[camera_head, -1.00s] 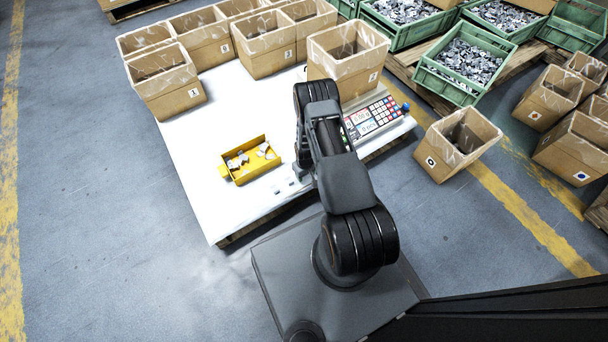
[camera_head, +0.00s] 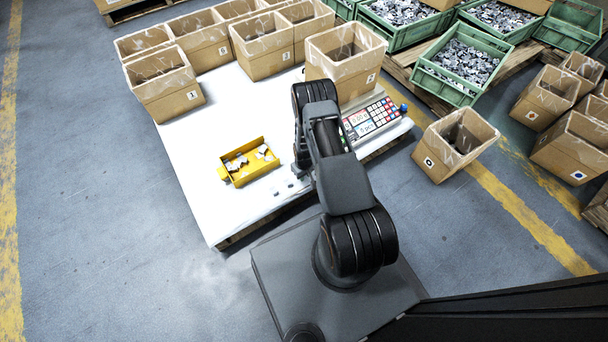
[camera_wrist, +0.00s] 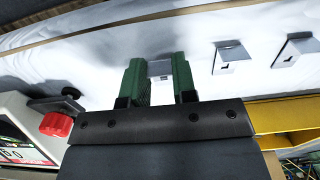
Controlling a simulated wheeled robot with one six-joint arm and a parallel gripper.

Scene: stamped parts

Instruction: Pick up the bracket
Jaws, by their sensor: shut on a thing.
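In the wrist view, my gripper (camera_wrist: 158,78) has its two green fingers closed on a small grey metal bracket (camera_wrist: 160,68), which sits between the fingertips. Whether the bracket touches the white tabletop (camera_wrist: 110,42) or is held just above it, I cannot tell. Two more brackets lie on the tabletop to the right, one close (camera_wrist: 231,57) and one farther right (camera_wrist: 296,48). In the head view my arm hides the gripper and the held bracket.
A yellow tray (camera_head: 222,174) with several metal parts lies left of my arm. A scale with a keypad (camera_head: 372,118) stands to the right. Cardboard boxes (camera_head: 168,88) line the table's back edge. Green crates (camera_head: 462,68) of parts stand beyond. The table's left side is clear.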

